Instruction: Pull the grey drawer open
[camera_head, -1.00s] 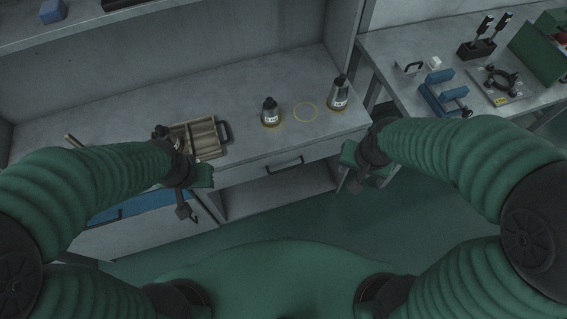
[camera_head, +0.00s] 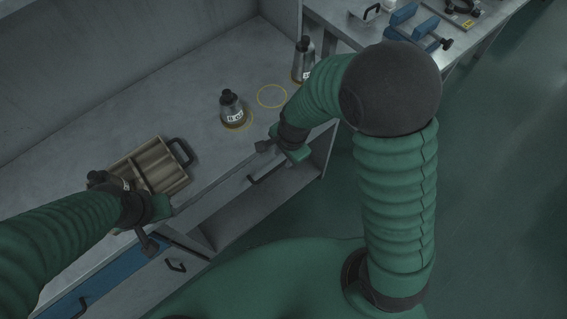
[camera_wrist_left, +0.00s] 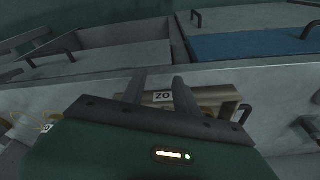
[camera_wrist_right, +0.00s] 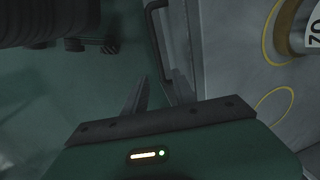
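The grey drawer (camera_head: 232,190) is the narrow front under the worktop edge, and it looks shut. Its dark bar handle (camera_head: 264,174) shows below my right gripper (camera_head: 268,147); the handle also shows in the right wrist view (camera_wrist_right: 161,42), just ahead of the fingertips. My right gripper's fingers (camera_wrist_right: 158,92) are apart with nothing between them, one fingertip close to the handle's near end; I cannot tell whether they touch. My left gripper (camera_head: 150,235) is by the worktop's front edge near the tray, its fingers (camera_wrist_left: 158,85) apart and empty.
A wooden tray (camera_head: 180,186) with a black handle and a dark-capped bottle (camera_head: 232,110) stand on the worktop. Another bottle (camera_head: 302,62) stands behind my right arm, near a yellow ring (camera_head: 272,96). A blue drawer (camera_head: 110,283) is at lower left. Green floor is clear at right.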

